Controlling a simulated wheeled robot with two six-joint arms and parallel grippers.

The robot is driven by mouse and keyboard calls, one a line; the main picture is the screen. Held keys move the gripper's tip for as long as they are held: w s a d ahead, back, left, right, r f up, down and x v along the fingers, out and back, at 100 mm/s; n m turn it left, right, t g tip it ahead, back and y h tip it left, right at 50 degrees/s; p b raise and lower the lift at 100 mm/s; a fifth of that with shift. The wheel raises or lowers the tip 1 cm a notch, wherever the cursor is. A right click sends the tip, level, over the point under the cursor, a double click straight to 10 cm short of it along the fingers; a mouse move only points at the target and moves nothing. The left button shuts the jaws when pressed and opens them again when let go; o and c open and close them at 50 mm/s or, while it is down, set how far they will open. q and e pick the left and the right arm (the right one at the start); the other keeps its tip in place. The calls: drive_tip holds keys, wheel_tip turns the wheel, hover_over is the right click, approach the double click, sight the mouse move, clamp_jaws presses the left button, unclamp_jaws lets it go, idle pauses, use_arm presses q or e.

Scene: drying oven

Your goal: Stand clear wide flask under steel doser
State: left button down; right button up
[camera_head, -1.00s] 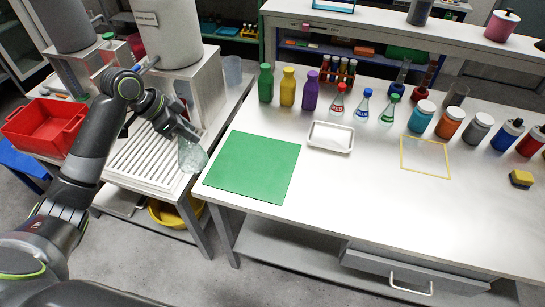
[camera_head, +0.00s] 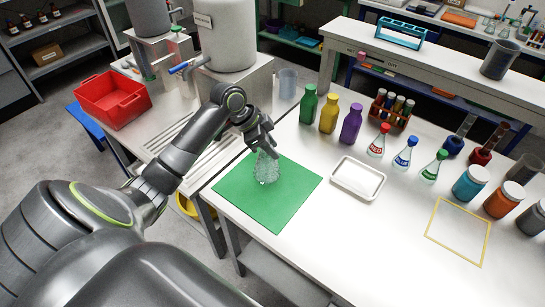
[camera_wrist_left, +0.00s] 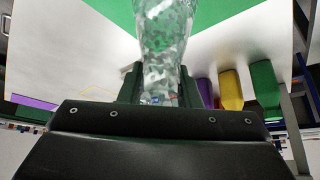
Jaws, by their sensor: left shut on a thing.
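The clear wide flask (camera_head: 267,168) is see-through and looks roughly upright over the green mat (camera_head: 240,205). My left gripper (camera_head: 262,148) is shut on its upper part. The flask also shows in the left wrist view (camera_wrist_left: 165,35), between the fingers. I cannot tell whether its base touches the mat. A steel doser (camera_head: 228,40), a big grey cylinder with a blue-handled tap, stands on a stand at the upper left. My right gripper is not in view.
A ribbed drain surface (camera_head: 185,140) lies below the nearer doser, partly hidden by my left arm. A red crate (camera_head: 113,100) is at far left, and a clear beaker (camera_head: 287,83) stands beside the doser. Colored bottles (camera_head: 328,114) and a white tray (camera_head: 358,178) are right of the mat.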

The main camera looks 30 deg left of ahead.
use_arm(q)
drive_tip(key=shift+d+f, duration=0.15)
drive_tip(key=shift+f, duration=0.45)
wheel_tip(320, 180, down, 2)
drive_tip(key=shift+f, duration=0.15)
drive_tip(key=shift+f+p, duration=0.3)
drive_tip(key=shift+w, duration=0.1)
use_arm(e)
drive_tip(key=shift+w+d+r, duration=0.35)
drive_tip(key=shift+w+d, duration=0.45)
use_arm(q)
drive_tip(key=shift+f, duration=0.15)
drive_tip(key=c, duration=1.1)
unclamp_jaws()
drive_tip(key=shift+o, duration=0.2)
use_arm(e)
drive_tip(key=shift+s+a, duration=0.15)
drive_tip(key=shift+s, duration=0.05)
